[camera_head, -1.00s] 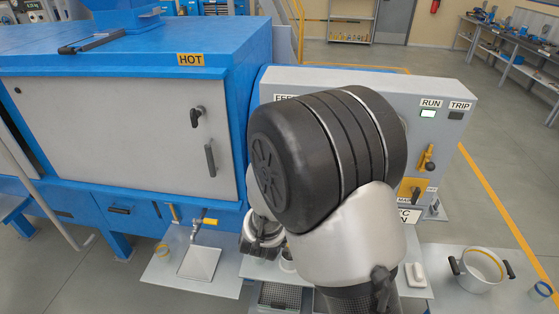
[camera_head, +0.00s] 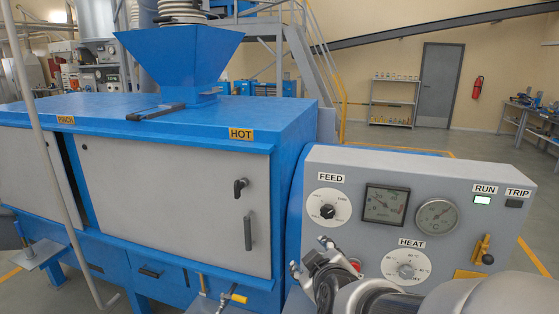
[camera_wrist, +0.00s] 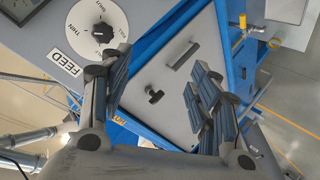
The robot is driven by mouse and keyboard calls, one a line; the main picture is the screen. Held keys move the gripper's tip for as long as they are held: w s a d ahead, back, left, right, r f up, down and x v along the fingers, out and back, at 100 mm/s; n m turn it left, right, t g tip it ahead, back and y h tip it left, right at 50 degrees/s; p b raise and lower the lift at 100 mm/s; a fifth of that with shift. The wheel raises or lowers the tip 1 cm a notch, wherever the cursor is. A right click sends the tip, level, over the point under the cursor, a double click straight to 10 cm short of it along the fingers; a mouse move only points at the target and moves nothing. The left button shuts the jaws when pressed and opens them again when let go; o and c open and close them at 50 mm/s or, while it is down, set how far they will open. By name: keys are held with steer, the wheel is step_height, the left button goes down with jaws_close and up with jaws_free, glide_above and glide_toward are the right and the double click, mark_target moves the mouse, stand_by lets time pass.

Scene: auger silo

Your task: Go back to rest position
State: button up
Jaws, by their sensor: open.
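My gripper (camera_head: 325,262) is at the bottom centre of the head view, in front of the lower left part of the grey control panel (camera_head: 330,168). In the wrist view my gripper (camera_wrist: 160,88) has its two ridged fingers wide apart with nothing between them. Beyond the fingers is the grey door (camera_wrist: 160,75) of the blue machine, with its black latch and handle. My arm covers the lower right of the head view and hides the lower part of the panel.
The panel carries a FEED dial (camera_head: 328,207), two gauges, a HEAT dial (camera_head: 406,265), a lit RUN lamp (camera_head: 482,199) and a yellow lever (camera_head: 482,249). A blue hopper (camera_head: 180,55) tops the machine marked HOT. Floor is open behind the panel, toward the door (camera_head: 438,85).

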steer(key=s+d+f+m+g+b, duration=0.1)
steer(key=s+d+m+g, duration=0.1)
steer(key=s, duration=0.7)
steer(key=s+d+f+m+g, duration=0.2)
steer(key=s+m+g, duration=0.1)
steer(key=s, duration=0.6)
steer(key=s+d+f+m+g+b, duration=0.1)
steer(key=s+d+m+g, duration=0.1)
steer(key=s, duration=0.7)
steer(key=shift+s+f+m+h+b, duration=0.2)
steer(key=shift+f+m+h+b, duration=0.15)
steer(key=shift+m, duration=0.35)
steer(key=shift+d, duration=0.1)
